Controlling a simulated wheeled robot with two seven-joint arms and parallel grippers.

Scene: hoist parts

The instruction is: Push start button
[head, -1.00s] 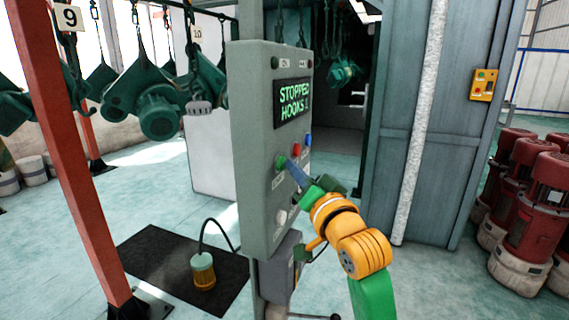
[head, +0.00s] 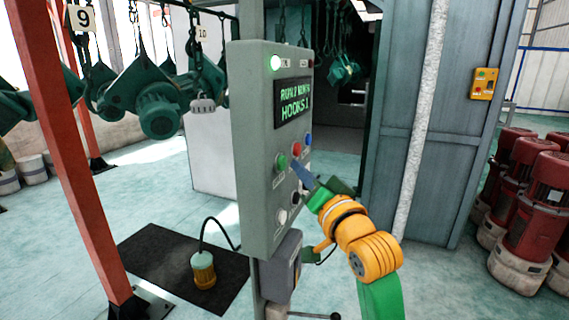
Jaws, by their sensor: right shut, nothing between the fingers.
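The grey control panel (head: 258,205) stands upright in the middle of the head view. The green button (head: 281,162) is on its front face, with a red button (head: 296,148) and a blue button (head: 308,140) to its right. My right gripper (head: 294,166) is shut and empty, its tip just right of the green button with a small gap visible. The screen (head: 293,103) shows green text; the lower line reads HOOKS 1, the upper line is hard to read. My left gripper is not in view.
Green hoist parts (head: 158,108) hang from chains at the left behind a red post (head: 75,160). Red motors (head: 527,195) stand at the right. A yellow lamp-like pendant (head: 203,270) rests on a black mat (head: 150,245). Grey cabinet doors (head: 450,130) stand behind my arm.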

